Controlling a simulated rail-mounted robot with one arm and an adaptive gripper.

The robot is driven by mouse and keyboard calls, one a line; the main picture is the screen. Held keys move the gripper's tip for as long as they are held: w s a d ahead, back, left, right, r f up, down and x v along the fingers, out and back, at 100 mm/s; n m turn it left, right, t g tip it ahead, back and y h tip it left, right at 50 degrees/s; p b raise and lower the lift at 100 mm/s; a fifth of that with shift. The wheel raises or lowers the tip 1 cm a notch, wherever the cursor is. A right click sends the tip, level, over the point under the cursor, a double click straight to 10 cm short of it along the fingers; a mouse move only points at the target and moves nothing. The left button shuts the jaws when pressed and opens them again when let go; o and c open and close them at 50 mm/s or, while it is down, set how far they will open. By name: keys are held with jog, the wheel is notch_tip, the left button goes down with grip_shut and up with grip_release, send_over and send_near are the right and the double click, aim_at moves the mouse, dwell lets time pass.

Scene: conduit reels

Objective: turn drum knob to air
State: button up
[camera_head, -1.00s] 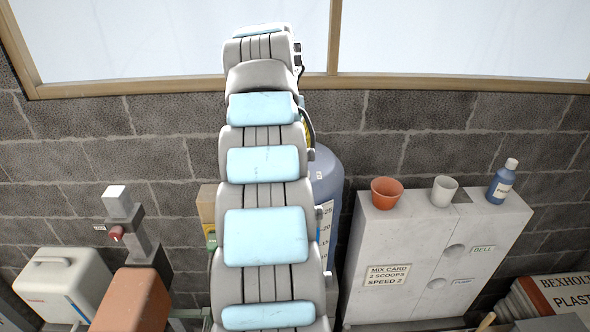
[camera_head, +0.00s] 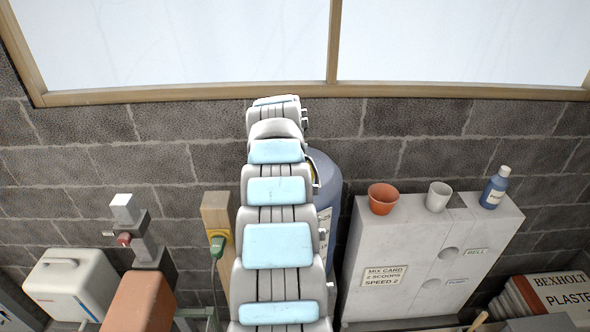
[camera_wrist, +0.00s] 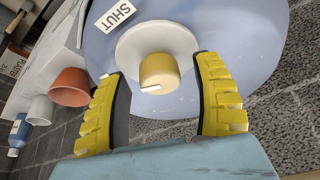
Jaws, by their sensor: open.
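The blue-grey drum (camera_head: 327,170) stands behind my arm, mostly hidden by it in the head view. In the wrist view, the drum's face (camera_wrist: 255,25) fills the top. A yellow knob (camera_wrist: 159,70) sits on a white disc (camera_wrist: 180,40) there. A short white mark shows on the knob's lower left edge. A SHUT label (camera_wrist: 117,14) is to the upper left of the disc. My gripper (camera_wrist: 162,66) is open, with its yellow-padded fingers on either side of the knob in this view. I see no clear contact. I see no air label.
A grey cabinet (camera_head: 425,270) right of the drum carries an orange pot (camera_head: 383,199), a white cup (camera_head: 438,197) and a blue bottle (camera_head: 495,187). A wooden post (camera_head: 216,210) with a green plug (camera_head: 217,246) stands to the left. A block wall is behind.

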jog(key=shift+f, duration=0.15)
jog(key=c, duration=1.2)
jog(key=shift+f, duration=0.1)
jog(key=shift+d+f+n+b, duration=0.1)
jog(key=shift+f+n+b, duration=0.3)
jog(key=shift+b, duration=0.85)
jog(key=shift+w+r+n+y+b, duration=0.1)
jog(key=shift+r+n+y+b, duration=0.2)
jog(key=shift+n+y+b, duration=0.45)
jog(key=shift+r+n+p, duration=0.15)
jog(key=shift+n+p, duration=0.15)
jog(key=shift+n, duration=0.65)
